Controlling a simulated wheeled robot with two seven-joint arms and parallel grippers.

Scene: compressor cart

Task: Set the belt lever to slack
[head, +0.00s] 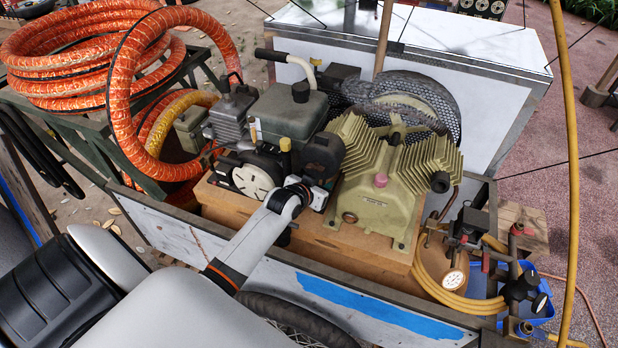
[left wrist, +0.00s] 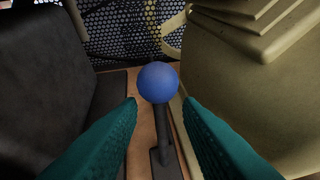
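The belt lever shows in the left wrist view as a dark stem (left wrist: 167,142) topped by a round blue knob (left wrist: 158,82). It stands in the narrow gap between the dark engine side and the olive compressor casing. My left gripper (left wrist: 160,108) is open, with its teal fingers on either side of the stem. The knob appears just beyond the fingertips, and no contact shows. In the head view my left gripper (head: 322,178) reaches into the gap between engine (head: 288,112) and compressor (head: 376,190). The lever is hidden there. My right gripper is not in view.
A perforated belt guard (head: 425,98) stands behind the engine and compressor. A pressure gauge (head: 453,279) and valves sit at the cart's right end. Coiled orange hose (head: 75,55) lies at the left. The compressor's ribbed casing is close to the right finger.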

